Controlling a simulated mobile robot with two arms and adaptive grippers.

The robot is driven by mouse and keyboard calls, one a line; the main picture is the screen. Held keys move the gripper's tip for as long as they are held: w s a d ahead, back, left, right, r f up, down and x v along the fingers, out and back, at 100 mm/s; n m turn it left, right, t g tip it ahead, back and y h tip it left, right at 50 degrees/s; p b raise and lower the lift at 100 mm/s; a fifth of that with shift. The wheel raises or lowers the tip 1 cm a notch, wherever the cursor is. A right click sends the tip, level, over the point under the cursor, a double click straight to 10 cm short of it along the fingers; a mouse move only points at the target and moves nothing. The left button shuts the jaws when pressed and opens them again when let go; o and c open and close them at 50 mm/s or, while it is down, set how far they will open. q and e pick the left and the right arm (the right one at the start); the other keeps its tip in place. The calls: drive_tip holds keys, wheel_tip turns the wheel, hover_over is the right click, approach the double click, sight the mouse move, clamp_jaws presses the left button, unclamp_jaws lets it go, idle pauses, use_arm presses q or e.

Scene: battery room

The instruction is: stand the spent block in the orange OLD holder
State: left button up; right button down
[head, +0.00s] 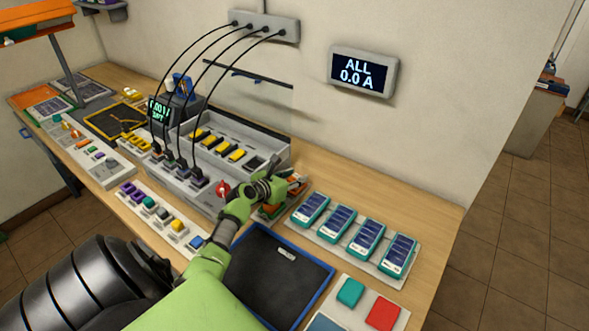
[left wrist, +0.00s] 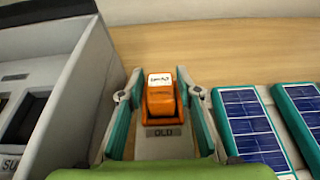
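The orange OLD holder (left wrist: 161,108) stands upright in the middle of the left wrist view, with a grey OLD plate in front of it. A white-labelled top (left wrist: 159,79) shows in the holder; it looks like the spent block standing there, its lower part hidden. My left gripper (left wrist: 159,88) has its two fingers spread on either side of the holder, with small gaps showing. In the head view my left gripper (head: 277,182) is over the OLD place, beside the charger, and hides most of the holder. My right gripper is not in view.
A grey charger (head: 205,148) with several yellow blocks and black cables stands left of the gripper. Several teal and blue blocks (head: 338,220) lie on a white tray to the right. A blue-edged black mat (head: 277,280) lies in front. The wall is behind.

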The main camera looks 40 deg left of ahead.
use_arm(q)
drive_tip(key=shift+s+d+r+p, duration=0.15)
drive_tip(key=shift+s+r+p, duration=0.2)
drive_tip(key=shift+s+p, duration=0.4)
drive_tip(key=p+v, duration=0.3)
drive_tip(key=v, duration=0.1)
drive_tip(key=shift+p+v, duration=1.8)
drive_tip(key=shift+v, duration=0.75)
drive_tip(key=shift+s, duration=0.15)
